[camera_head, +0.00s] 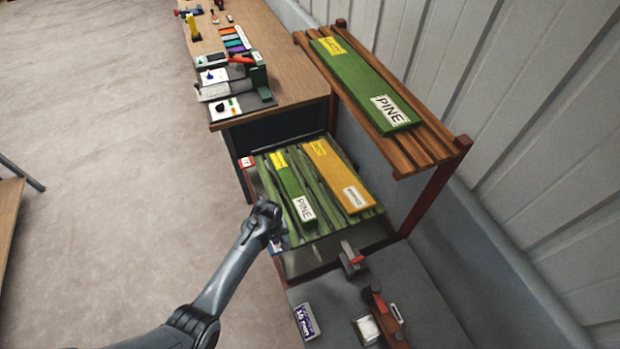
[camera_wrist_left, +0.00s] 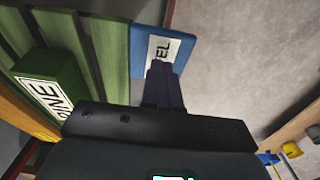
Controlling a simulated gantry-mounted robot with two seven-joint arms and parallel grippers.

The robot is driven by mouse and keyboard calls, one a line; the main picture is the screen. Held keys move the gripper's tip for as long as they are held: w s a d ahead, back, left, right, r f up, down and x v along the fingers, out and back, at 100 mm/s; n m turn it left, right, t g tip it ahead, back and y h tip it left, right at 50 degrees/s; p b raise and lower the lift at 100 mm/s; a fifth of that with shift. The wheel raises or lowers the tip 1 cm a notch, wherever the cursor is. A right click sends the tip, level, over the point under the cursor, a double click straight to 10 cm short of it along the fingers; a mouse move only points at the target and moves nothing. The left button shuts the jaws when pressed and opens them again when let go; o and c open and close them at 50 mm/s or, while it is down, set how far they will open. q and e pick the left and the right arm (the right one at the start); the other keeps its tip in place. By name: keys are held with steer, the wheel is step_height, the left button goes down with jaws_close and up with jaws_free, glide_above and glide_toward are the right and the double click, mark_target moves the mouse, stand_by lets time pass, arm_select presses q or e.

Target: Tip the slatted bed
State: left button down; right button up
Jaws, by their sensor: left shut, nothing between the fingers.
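The slatted bed (camera_head: 323,204) has green-streaked slats and stands between the workbench and a grey surface. A green board marked PINE (camera_head: 291,187) and an orange board (camera_head: 337,174) lie on it. In the left wrist view the slats (camera_wrist_left: 98,50) and the end of the PINE board (camera_wrist_left: 50,90) are at the left. My left gripper (camera_head: 268,210) is at the bed's near left corner, shut and empty. In the wrist view its fingers (camera_wrist_left: 162,86) overlap a blue block labelled "EL" (camera_wrist_left: 144,45) beside the slats; I cannot tell whether they touch. My right gripper is not in view.
A slatted shelf (camera_head: 440,142) with another green PINE board (camera_head: 360,82) stands at the right, above the bed. A workbench (camera_head: 290,75) with tools is behind. The grey surface (camera_head: 430,300) in front holds a red-handled clamp (camera_head: 352,258). Open floor (camera_head: 110,150) lies left.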

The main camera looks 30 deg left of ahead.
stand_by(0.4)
arm_select(q)
steer(key=shift+f, duration=0.2)
steer(key=shift+f+b, duration=1.05)
steer(key=shift+f, duration=0.3)
step_height(320, 180, down, 4)
steer(key=b, duration=0.3)
steer(key=shift+f, duration=0.15)
step_height(320, 180, up, 2)
steer(key=shift+r+p, duration=0.25)
steer(key=shift+p, duration=1)
step_height(320, 180, up, 8)
steer(key=p, duration=0.8)
steer(key=shift+f, duration=0.2)
